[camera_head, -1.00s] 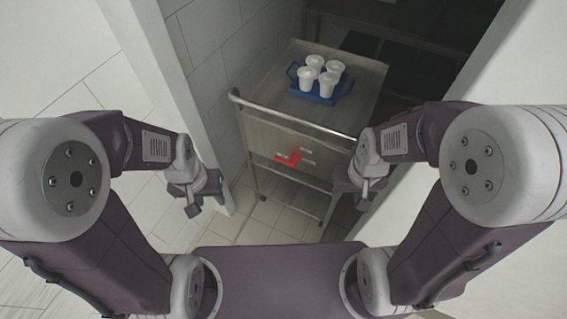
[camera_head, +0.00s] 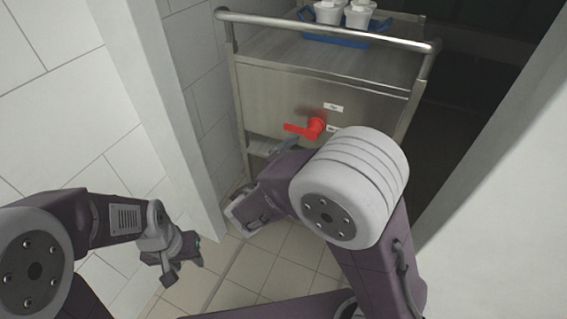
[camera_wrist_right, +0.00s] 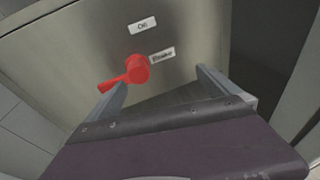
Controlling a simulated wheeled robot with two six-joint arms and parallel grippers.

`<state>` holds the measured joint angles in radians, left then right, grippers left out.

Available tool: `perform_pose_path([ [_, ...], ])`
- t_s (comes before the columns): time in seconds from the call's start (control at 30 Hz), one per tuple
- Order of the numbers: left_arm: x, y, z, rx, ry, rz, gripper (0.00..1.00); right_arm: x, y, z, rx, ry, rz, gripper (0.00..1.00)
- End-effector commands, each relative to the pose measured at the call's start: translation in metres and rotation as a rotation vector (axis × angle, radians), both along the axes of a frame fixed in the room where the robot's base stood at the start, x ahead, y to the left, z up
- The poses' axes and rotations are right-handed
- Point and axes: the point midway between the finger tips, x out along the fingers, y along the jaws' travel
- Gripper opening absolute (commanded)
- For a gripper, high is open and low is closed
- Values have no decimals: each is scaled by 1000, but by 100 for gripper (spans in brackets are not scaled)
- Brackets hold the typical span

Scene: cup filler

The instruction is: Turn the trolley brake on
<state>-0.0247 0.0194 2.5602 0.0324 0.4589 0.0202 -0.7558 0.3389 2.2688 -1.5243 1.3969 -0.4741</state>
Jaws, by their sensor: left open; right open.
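The trolley (camera_head: 300,57) stands ahead with its steel front panel facing me. The red brake lever (camera_head: 303,128) is on this panel, its hub at the right and its arm pointing left. In the right wrist view the lever (camera_wrist_right: 125,75) points left and slightly down. An "Off" label (camera_wrist_right: 142,25) is above the hub and a second label, seemingly "Brake" (camera_wrist_right: 162,54), is to its right. My right gripper (camera_head: 285,146) is open just below the lever; its fingers (camera_wrist_right: 162,77) point at the panel, the lever near the left fingertip. Contact cannot be told. My left gripper (camera_head: 182,266) is open and empty.
White cups (camera_head: 328,13) stand in a blue tray (camera_head: 345,40) on the trolley top. A handrail (camera_head: 320,28) runs across the trolley's front. A white wall edge (camera_head: 175,110) is at the left and another white wall (camera_head: 500,200) at the right. Tiled floor lies below.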

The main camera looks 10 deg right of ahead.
Motion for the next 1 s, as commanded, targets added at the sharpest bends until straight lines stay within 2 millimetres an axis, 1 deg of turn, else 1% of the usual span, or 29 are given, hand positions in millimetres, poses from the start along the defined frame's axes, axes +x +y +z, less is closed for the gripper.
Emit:
perform_pose_path([
  [0.03, 0, 0, -34, 0, -1, 0, 41, 7, 17, -23, -53, -25, 60, 100],
  [0.1, 0, 0, -44, 0, -1, 0, 41, 14, 35, -19, -113, -60, 125, 100],
  [0.2, 0, 0, -49, 0, -1, 0, 41, 18, 50, -13, -156, -88, 172, 100],
  [0.3, 0, 0, -46, 0, -1, 0, 41, 19, 53, -8, -166, -95, 183, 100],
  [0.37, 0, 0, -46, 0, -1, 0, 41, 20, 51, -7, -165, -94, 180, 100],
  [0.47, 0, 0, -52, 0, -1, 0, 41, 29, 44, -10, -163, -94, 175, 100],
  [0.7, 0, 0, -72, 0, -1, 0, 41, 70, 15, -12, -162, -93, 172, 100],
  [0.8, 0, 0, -77, 0, -1, 0, 41, 83, 6, -11, -162, -92, 173, 100],
  [0.9, 0, 0, -79, 0, -1, 0, 41, 91, 1, -10, -161, -92, 175, 100],
  [1.0, 0, 0, -79, 0, -1, 0, 41, 94, 0, -8, -163, -92, 178, 100],
])
